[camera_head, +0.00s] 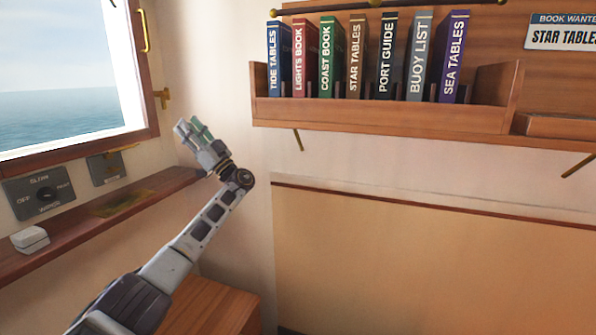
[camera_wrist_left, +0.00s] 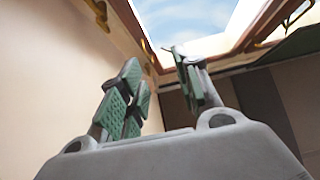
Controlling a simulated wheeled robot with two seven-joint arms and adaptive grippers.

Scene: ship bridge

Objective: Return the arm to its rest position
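My left arm (camera_head: 205,217) reaches up from the lower left in the head view, in front of the corner between the window wall and the bookshelf wall. Its gripper (camera_head: 187,131) points up and to the left, beside the window and left of the shelf, apart from both. The left wrist view shows the green-padded fingers (camera_wrist_left: 158,85) spread apart with nothing between them. My right arm and gripper are not in view.
A wooden shelf (camera_head: 380,115) holds several upright labelled books, including STAR TABLES (camera_head: 355,62). A sign (camera_head: 565,32) reads STAR TABLES. The window ledge (camera_head: 75,235) bears a small white object (camera_head: 30,239). A wooden cabinet (camera_head: 215,305) stands below. Room before the right wall is clear.

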